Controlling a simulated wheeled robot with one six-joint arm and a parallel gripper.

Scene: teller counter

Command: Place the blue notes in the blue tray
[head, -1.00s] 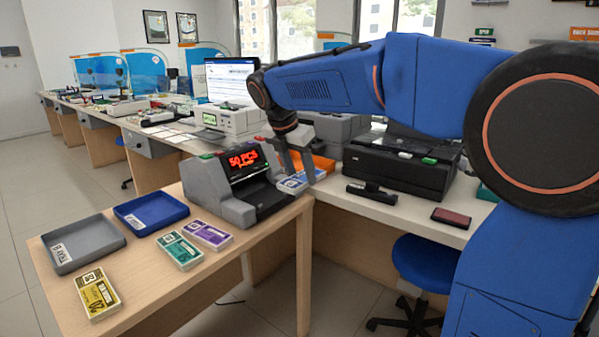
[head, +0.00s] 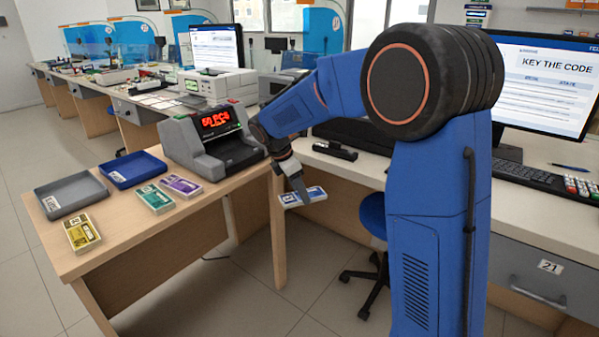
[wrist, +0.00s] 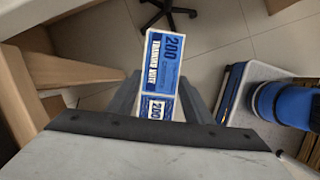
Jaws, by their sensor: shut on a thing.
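My gripper (head: 300,194) is shut on the blue notes (head: 316,193), a white-and-blue bundle, and holds them in the air just off the right edge of the small table. In the wrist view the blue notes (wrist: 164,65) show "200" between the fingers, with the floor below. The blue tray (head: 132,169) lies at the back of the small table, apart from my gripper and to its left. No notes show in it.
On the small table (head: 160,228) are a grey tray (head: 72,194), yellow notes (head: 82,233), green notes (head: 154,198), purple notes (head: 181,186) and a note counter (head: 210,143). A blue stool (head: 372,214) stands under the long counter.

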